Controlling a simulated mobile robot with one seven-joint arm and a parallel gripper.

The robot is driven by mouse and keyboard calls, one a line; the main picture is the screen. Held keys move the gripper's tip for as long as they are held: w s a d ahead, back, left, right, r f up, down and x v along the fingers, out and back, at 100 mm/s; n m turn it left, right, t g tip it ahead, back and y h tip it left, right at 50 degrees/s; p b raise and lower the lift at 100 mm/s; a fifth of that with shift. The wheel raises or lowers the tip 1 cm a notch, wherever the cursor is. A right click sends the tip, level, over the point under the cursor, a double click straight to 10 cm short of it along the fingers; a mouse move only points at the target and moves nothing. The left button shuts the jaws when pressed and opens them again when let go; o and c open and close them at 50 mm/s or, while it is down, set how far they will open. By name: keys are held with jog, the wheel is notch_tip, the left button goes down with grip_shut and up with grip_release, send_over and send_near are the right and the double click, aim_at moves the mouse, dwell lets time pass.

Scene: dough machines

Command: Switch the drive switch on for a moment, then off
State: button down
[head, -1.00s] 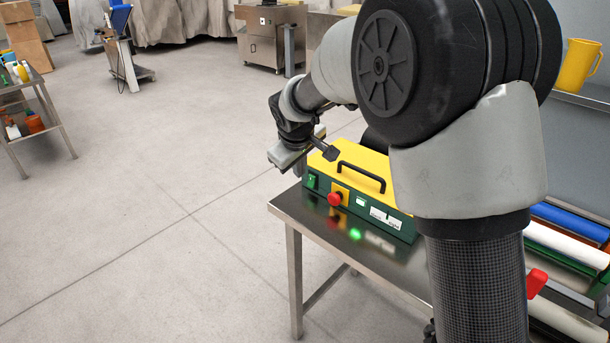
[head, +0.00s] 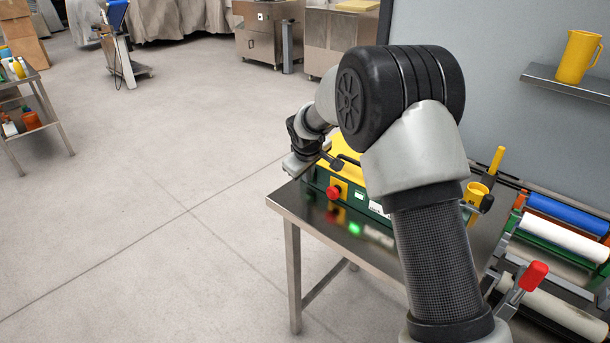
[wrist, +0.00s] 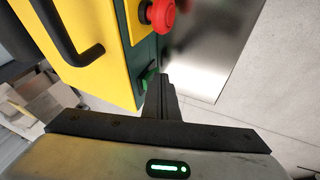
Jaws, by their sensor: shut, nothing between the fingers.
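The control box (head: 344,161) is green with a yellow top and stands on a steel table (head: 330,240). In the wrist view its yellow top (wrist: 80,25) and green front show. A small green switch (wrist: 148,77) sits low on that front, beyond the red knob (wrist: 160,13). My gripper (wrist: 162,85) is shut and empty, its fingertips right beside the green switch; I cannot tell whether they touch it. In the head view my gripper (head: 298,166) is at the box's left end and hides the switch. The red knob (head: 333,193) shows there too.
A black handle (wrist: 72,40) arches over the box top. A green light reflects on the bare tabletop in front of the box. A roller rack (head: 560,242) with a red lever (head: 533,275) stands at right. Open floor lies to the left.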

jog(key=f+b, duration=0.1)
jog(key=b, duration=0.3)
jog(key=shift+f+t+h, duration=0.2)
jog(key=shift+t+h, duration=0.1)
jog(key=shift+w+d+r+p, duration=0.15)
jog(key=shift+r+p, duration=0.3)
jog(key=shift+p, duration=0.2)
jog(key=shift+r+p, duration=0.5)
jog(key=shift+r, duration=0.45)
jog(key=shift+r, duration=0.1)
